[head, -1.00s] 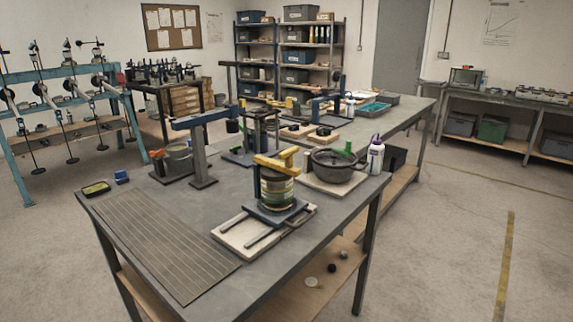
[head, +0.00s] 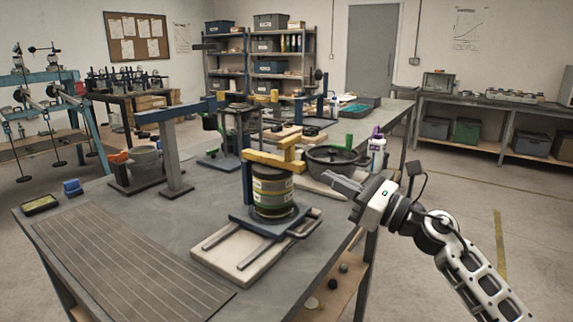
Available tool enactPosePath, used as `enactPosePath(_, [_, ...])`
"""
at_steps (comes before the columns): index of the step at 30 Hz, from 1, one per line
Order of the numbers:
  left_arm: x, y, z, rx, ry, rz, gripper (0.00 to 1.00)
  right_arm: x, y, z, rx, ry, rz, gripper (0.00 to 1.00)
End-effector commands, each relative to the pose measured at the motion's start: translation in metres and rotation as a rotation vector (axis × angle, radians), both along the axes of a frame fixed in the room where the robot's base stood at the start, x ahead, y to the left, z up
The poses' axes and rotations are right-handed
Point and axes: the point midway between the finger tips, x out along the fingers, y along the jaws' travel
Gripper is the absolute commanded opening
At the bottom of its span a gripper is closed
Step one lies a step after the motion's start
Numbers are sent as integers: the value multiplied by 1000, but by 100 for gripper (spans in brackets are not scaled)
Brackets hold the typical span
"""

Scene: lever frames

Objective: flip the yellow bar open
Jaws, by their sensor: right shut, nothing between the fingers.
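The yellow bar (head: 274,160) lies across the top of a dark green can (head: 273,192) with a pale label. A short raised yellow piece sits at the bar's right end, and a blue post stands at the can's left side. The can stands on a blue plate over a pale base board (head: 231,262) with dark rails. My right gripper (head: 340,182) comes in from the right, to the right of the can and apart from the bar, fingers pointing left. It is shut and empty. My left gripper is not in view.
A dark pot (head: 335,160) and a white bottle with a purple cap (head: 376,152) stand behind my right gripper. The ribbed grey mat (head: 120,255) at the table's front left is clear.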

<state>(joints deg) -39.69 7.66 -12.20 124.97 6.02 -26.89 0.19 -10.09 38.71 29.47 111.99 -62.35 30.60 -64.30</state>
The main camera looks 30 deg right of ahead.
Motion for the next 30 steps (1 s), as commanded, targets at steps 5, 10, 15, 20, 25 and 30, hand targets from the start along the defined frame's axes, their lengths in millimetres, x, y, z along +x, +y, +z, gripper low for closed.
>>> enactPosePath(5, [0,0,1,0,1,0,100,1,1,1,6,1,0,0])
enactPosePath(10, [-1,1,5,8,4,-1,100,16,7,7,6,-1,2,0])
enactPosePath(15, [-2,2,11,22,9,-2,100,44,18,17,8,-2,2,0])
enactPosePath(20, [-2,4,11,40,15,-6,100,69,28,23,10,0,1,0])
enactPosePath(25, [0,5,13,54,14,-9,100,85,35,24,10,2,0,0])
enactPosePath(30, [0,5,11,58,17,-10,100,90,38,24,10,3,1,0])
